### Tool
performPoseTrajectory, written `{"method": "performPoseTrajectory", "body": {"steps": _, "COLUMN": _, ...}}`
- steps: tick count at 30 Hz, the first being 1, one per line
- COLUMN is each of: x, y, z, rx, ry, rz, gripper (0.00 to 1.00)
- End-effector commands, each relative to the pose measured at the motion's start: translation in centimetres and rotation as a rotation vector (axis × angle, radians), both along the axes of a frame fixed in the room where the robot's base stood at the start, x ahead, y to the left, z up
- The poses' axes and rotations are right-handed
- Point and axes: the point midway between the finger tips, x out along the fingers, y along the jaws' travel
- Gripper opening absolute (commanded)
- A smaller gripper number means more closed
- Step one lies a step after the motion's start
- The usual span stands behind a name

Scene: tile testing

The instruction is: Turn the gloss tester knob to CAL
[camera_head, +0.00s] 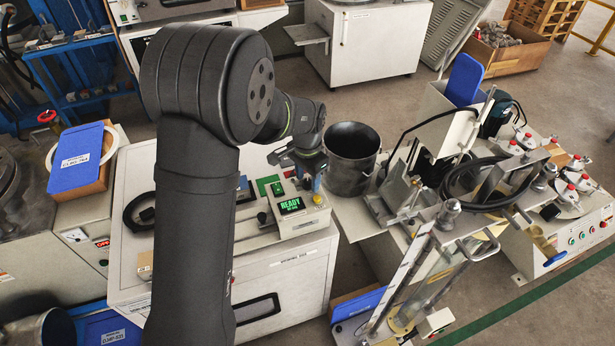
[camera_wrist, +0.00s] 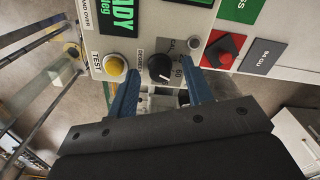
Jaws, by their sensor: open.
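The gloss tester (camera_head: 303,222) is a pale box with a green READY display (camera_head: 291,205), on a white cabinet. In the wrist view its panel (camera_wrist: 145,50) carries a round black knob (camera_wrist: 160,68) with small labels around it. I cannot read clearly which label the knob points at. My gripper (camera_head: 313,180) is over the tester in the head view. In the wrist view its two blue fingers stand apart, one on each side of the knob; I cannot tell whether they touch it. The knob is not distinguishable in the head view.
A yellow TEST button (camera_wrist: 115,66) is close to the left of the knob. A dark metal pot (camera_head: 352,150) stands right of my gripper in the head view. The cabinet top (camera_head: 170,255) is partly clear.

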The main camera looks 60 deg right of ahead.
Motion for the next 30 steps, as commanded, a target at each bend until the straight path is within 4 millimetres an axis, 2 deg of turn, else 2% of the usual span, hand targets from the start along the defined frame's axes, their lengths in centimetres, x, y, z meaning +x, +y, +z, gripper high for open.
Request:
{"method": "performPoseTrajectory", "body": {"steps": 3, "x": 0.00, "y": 0.00, "z": 0.02, "rx": 0.000, "ry": 0.000, "rz": 0.000, "gripper": 0.44}}
{"method": "performPoseTrajectory", "body": {"steps": 9, "x": 0.00, "y": 0.00, "z": 0.03, "rx": 0.000, "ry": 0.000, "rz": 0.000, "gripper": 0.05}}
{"method": "performPoseTrajectory", "body": {"steps": 10, "x": 0.00, "y": 0.00, "z": 0.03, "rx": 0.000, "ry": 0.000, "rz": 0.000, "gripper": 0.02}}
{"method": "performPoseTrajectory", "body": {"steps": 20, "x": 0.01, "y": 0.00, "z": 0.05, "rx": 0.001, "ry": 0.000, "rz": 0.042, "gripper": 0.02}}
{"method": "performPoseTrajectory", "body": {"steps": 30, "x": 0.01, "y": 0.01, "z": 0.05, "rx": 0.002, "ry": -0.001, "rz": 0.270, "gripper": 0.02}}
